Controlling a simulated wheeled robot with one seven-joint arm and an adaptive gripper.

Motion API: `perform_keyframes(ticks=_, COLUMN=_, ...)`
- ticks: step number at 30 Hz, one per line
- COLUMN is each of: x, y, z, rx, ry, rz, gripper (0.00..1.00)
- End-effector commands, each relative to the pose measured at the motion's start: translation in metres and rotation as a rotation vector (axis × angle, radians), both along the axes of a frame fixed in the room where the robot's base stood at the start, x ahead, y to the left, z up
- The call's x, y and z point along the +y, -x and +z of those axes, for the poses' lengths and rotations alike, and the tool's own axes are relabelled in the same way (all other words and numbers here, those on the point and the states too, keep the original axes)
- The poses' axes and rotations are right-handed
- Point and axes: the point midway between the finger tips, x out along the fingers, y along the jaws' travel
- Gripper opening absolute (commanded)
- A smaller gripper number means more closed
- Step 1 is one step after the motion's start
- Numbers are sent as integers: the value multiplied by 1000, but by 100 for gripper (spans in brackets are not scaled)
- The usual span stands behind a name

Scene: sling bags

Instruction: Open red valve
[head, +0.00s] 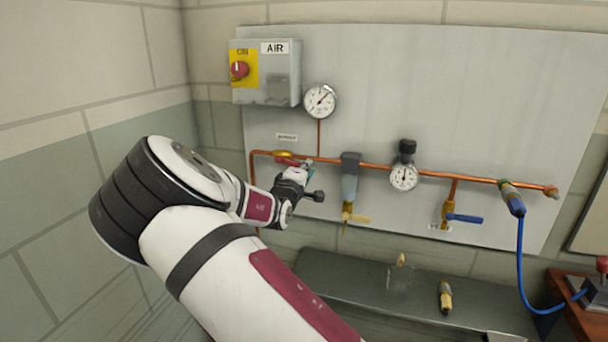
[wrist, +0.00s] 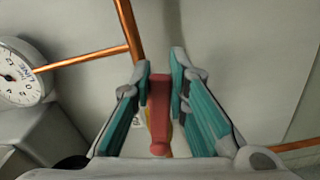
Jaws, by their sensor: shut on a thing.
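The red valve handle (wrist: 158,112) is upright in the wrist view, between the two teal-lined fingers of my gripper (wrist: 160,75). My gripper is shut on it. The handle lies close to the line of the copper pipe in that view. A bit of yellow valve body shows behind it. In the head view the red and yellow valve (head: 284,154) sits near the left end of the pipe, and my gripper (head: 303,170) is at it. My gripper and wrist partly hide the handle there.
A grey AIR box (head: 268,72) with a red knob and a round gauge (head: 320,101) are above the valve. A filter (head: 350,175), second gauge (head: 404,178) and blue-handled valve (head: 463,217) are to the right. A grey bench (head: 340,275) lies below.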

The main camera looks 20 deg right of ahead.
Motion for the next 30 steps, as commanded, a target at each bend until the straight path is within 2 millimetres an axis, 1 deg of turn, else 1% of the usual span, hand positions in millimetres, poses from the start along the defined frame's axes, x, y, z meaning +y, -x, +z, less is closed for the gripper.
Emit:
perform_keyframes(ticks=6, x=0, y=1, z=11, rx=79, ry=107, rz=1, gripper=0)
perform_keyframes(ticks=12, x=-1, y=1, z=17, rx=119, ry=163, rz=1, gripper=0)
perform_keyframes(ticks=29, x=0, y=1, z=20, rx=138, ry=190, rz=3, gripper=0)
perform_keyframes(ticks=30, x=0, y=1, z=20, rx=137, ry=190, rz=3, gripper=18)
